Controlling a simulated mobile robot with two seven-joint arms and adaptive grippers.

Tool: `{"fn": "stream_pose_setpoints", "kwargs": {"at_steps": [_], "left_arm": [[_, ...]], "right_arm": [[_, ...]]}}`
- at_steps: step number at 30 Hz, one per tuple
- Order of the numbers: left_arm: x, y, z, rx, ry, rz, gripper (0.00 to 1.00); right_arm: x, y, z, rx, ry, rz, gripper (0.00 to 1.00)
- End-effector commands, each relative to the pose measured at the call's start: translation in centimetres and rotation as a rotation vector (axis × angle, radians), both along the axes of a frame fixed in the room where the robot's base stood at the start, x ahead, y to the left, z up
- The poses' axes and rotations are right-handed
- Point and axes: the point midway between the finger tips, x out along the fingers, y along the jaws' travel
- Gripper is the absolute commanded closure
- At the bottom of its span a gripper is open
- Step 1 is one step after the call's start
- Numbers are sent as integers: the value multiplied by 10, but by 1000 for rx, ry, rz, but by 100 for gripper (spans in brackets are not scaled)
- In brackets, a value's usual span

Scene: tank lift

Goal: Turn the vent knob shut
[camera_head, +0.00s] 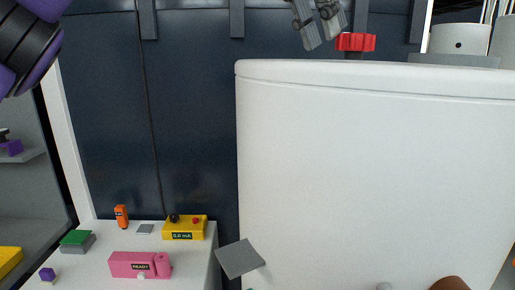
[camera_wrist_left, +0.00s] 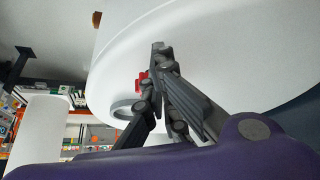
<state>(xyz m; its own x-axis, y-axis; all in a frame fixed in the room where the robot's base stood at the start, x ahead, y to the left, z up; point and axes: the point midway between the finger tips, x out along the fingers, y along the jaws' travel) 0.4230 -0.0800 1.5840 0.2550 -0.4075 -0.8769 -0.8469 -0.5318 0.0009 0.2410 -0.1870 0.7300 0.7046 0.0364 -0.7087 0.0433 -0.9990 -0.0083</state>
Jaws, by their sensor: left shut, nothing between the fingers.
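The red vent knob (camera_head: 355,42) stands on a short dark stem above the rim of the large white tank (camera_head: 375,170). In the left wrist view the knob (camera_wrist_left: 142,82) is partly hidden behind the grey fingers. My left gripper (camera_head: 320,32) comes in from the top edge, just left of the knob. Its fingers are shut and empty, pointing downward. In the left wrist view the shut fingers (camera_wrist_left: 160,52) lie across the white tank top. Whether they touch the knob I cannot tell. My right gripper is not in view.
A white bench (camera_head: 100,245) at lower left holds a yellow meter box (camera_head: 185,227), a pink device (camera_head: 140,264) and an orange item (camera_head: 121,216). A grey plate (camera_head: 240,258) is beside the tank. White cylinders (camera_head: 458,40) stand behind, upper right. A dark wall is behind.

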Motion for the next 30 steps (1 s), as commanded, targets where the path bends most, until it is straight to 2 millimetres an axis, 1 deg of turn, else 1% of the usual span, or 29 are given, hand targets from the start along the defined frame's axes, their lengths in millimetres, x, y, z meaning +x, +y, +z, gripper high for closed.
{"fn": "stream_pose_setpoints", "kwargs": {"at_steps": [1,10,20,23,30], "left_arm": [[1,-2,1,-7,-2,-2,100],[0,-2,0,-3,-1,-4,100],[-3,6,1,0,-1,-4,100],[-3,6,9,-2,-1,-2,100],[-3,6,38,-2,-2,-2,100]], "right_arm": [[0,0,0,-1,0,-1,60],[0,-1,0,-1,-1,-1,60],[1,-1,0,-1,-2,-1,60],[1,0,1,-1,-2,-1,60],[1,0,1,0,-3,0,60]]}}
